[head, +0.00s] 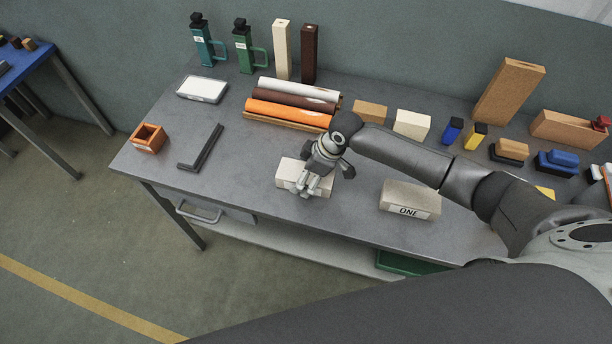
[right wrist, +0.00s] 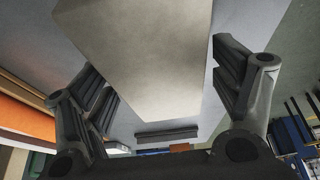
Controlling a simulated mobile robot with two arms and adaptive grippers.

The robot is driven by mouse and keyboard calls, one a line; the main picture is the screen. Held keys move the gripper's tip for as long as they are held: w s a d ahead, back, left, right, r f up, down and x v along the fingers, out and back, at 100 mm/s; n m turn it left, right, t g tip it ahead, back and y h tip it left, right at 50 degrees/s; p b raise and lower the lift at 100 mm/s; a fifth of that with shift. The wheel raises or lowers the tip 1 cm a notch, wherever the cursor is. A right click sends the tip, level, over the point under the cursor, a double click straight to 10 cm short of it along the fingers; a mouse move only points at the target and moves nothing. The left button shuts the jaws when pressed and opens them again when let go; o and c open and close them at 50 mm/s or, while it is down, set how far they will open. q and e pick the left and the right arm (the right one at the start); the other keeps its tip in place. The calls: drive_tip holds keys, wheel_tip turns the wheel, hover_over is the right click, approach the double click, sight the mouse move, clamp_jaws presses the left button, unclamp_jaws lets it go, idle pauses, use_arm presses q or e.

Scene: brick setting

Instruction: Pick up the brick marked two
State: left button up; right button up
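A pale brick (head: 288,172) lies on the grey workbench (head: 350,215) near its front edge. My right gripper (head: 306,190) is over its front side, and no marking shows on it. In the right wrist view the brick (right wrist: 150,55) is large, between the spread fingers of the right gripper (right wrist: 165,95). I see a gap at the right finger; contact at the left one is unclear. A similar brick with the label ONE (head: 409,204) lies to the right, apart from the gripper. My left gripper is not in view.
Orange and white rolls (head: 290,110) lie behind the gripper. A tan block (head: 370,112) and a cream block (head: 411,124) stand behind my arm. A dark angle bar (head: 203,148) and an orange box (head: 149,138) lie left. The bench between bar and brick is clear.

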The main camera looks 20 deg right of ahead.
drive_tip(key=shift+r, duration=0.1)
drive_tip(key=c, duration=1.1)
